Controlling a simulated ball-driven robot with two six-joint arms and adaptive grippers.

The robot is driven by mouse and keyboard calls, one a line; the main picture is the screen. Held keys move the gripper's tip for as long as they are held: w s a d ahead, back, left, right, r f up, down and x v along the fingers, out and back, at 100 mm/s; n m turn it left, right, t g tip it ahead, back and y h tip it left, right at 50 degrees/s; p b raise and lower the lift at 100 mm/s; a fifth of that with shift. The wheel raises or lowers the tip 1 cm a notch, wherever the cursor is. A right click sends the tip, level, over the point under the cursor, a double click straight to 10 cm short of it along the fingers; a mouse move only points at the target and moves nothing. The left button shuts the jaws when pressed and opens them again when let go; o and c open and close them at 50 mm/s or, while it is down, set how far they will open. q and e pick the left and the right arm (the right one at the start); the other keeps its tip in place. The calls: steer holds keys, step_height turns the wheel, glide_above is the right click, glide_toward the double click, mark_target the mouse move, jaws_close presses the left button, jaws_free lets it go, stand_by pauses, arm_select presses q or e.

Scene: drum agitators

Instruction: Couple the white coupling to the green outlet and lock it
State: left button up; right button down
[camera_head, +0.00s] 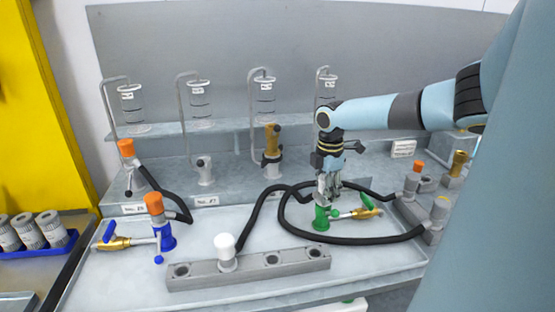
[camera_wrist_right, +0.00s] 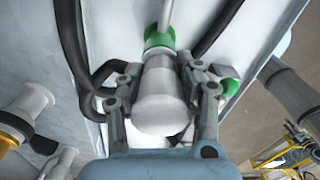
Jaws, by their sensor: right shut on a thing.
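The white coupling (camera_head: 225,242) stands upright in a grey block (camera_head: 290,266) at the front of the worktop, with a black hose close behind it. The green outlet (camera_head: 321,222) stands to its right, with a brass valve (camera_head: 366,209) beside it. My right gripper (camera_head: 327,192) is above the green outlet, pointing down. In the right wrist view its fingers are shut around a pale grey-white cylinder (camera_wrist_right: 160,100), in line with the green outlet (camera_wrist_right: 157,38). I cannot tell whether that cylinder is seated on the outlet. My left gripper is not in view.
A blue outlet (camera_head: 167,238) with an orange-topped fitting (camera_head: 154,203) stands at the left. Black hoses (camera_head: 345,239) loop around the green outlet. More fittings (camera_head: 413,180) stand at the right. The front left worktop is clear.

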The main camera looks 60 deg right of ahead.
steer(key=shift+f, duration=0.15)
steer(key=c, duration=0.8)
jaws_free()
steer(key=shift+o, duration=0.2)
step_height(320, 180, up, 6)
steer(key=p, duration=0.5)
steer(key=shift+r, duration=2)
